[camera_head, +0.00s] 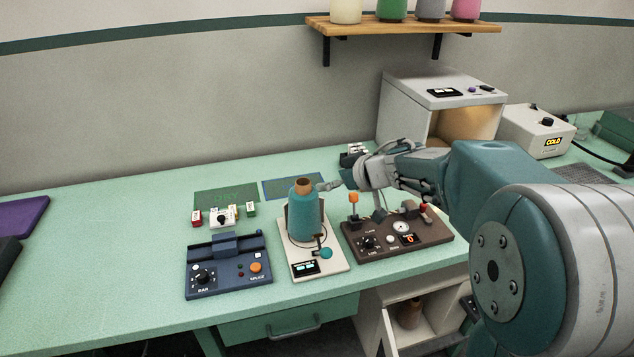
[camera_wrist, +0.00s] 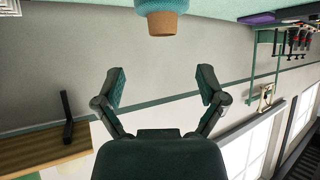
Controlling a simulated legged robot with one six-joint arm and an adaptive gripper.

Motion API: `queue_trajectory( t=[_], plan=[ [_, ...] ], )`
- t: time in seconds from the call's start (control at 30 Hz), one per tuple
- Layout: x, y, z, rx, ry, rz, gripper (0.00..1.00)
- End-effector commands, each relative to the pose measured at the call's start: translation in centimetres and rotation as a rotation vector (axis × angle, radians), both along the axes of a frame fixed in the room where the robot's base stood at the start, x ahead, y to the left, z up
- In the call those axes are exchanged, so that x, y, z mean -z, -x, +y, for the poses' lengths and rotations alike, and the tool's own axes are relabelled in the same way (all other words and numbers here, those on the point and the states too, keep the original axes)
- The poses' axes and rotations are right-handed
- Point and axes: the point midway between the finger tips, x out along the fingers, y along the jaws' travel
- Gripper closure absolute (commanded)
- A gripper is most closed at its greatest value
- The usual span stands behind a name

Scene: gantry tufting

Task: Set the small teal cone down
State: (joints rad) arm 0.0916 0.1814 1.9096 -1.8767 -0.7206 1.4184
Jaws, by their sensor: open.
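The small teal cone (camera_head: 306,216) stands upright on a cream device (camera_head: 331,263) on the bench, its tan tip pointing up. It also shows upside down at the top edge of the wrist view (camera_wrist: 150,6), partly cut off by the frame. My gripper (camera_head: 335,184) is just to the right of the cone's upper part. In the wrist view its two fingers (camera_wrist: 164,82) are spread wide with nothing between them. The cone lies beyond the fingers there, apart from them. In the head view I cannot tell whether a fingertip touches the cone.
A navy device (camera_head: 228,267) is left of the cream one, and a brown device (camera_head: 400,242) with levers is close on its right. Small labelled blocks (camera_head: 223,217) and a green mat (camera_head: 226,198) lie behind. The bench's left part is mostly clear. A wooden shelf (camera_head: 400,28) hangs above.

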Motion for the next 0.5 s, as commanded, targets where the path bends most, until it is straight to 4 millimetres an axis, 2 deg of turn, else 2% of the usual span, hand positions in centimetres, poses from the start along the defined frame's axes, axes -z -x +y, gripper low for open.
queue_trajectory(
  t=[0.1, 0.37, 0.43, 0.5],
  plan=[
    [-0.9, 0.9, -0.9, 0.001, 0.001, -0.002, 0.1],
    [-1.4, 1.4, -1.4, 0.003, 0.0, -0.006, 0.1],
    [-2.2, 1.4, -1.5, 0.031, 0.002, -0.04, 0.1],
    [-4.0, 1.3, -2.0, 0.091, 0.006, -0.111, 0.1]
  ],
)
